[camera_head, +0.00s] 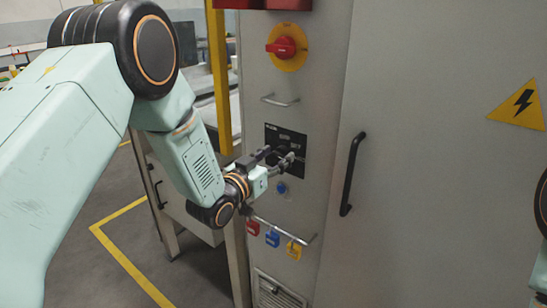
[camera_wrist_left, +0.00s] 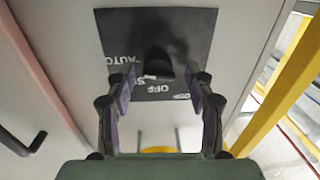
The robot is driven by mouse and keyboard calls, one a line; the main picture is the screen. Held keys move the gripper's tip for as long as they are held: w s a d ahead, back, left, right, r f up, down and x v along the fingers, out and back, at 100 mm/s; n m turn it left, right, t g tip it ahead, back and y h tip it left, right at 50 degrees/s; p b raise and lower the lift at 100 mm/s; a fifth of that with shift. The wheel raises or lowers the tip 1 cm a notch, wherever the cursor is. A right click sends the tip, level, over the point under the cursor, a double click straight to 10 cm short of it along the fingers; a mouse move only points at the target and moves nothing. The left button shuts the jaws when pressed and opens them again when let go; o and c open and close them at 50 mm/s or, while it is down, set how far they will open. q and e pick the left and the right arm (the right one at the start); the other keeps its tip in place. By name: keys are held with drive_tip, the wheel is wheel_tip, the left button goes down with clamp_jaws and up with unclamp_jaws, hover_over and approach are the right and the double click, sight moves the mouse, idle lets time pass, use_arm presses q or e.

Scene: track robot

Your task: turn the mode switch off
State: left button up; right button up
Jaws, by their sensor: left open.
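The mode switch shows in the left wrist view as a dark knob (camera_wrist_left: 158,62) on a black panel (camera_wrist_left: 112,32) with white lettering, including "AUTO" and "OFF". The same black panel (camera_head: 300,140) is on the grey cabinet front in the head view, where the gripper partly hides it and the knob is hard to make out. My left gripper (camera_head: 280,156) is at the panel. In the wrist view its open fingers (camera_wrist_left: 164,88) stand on either side of the knob, with gaps visible. I cannot tell which label the knob points to. My right gripper is out of view.
A red rotary switch (camera_head: 286,47) and a small handle (camera_head: 281,101) are above the panel. A blue button (camera_head: 282,187) and a rail with coloured padlocks (camera_head: 272,239) are below. A black door handle (camera_head: 352,174) stands to the right. A yellow post (camera_head: 219,80) is on the left.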

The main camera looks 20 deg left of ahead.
use_arm(q)
drive_tip(key=shift+w+d, duration=0.1)
drive_tip(key=shift+d, duration=0.25)
drive_tip(key=shift+a, duration=0.3)
drive_tip(key=c, duration=0.5)
drive_tip(key=shift+d, duration=0.15)
drive_tip(key=c, duration=0.4)
drive_tip(key=shift+c, duration=0.8)
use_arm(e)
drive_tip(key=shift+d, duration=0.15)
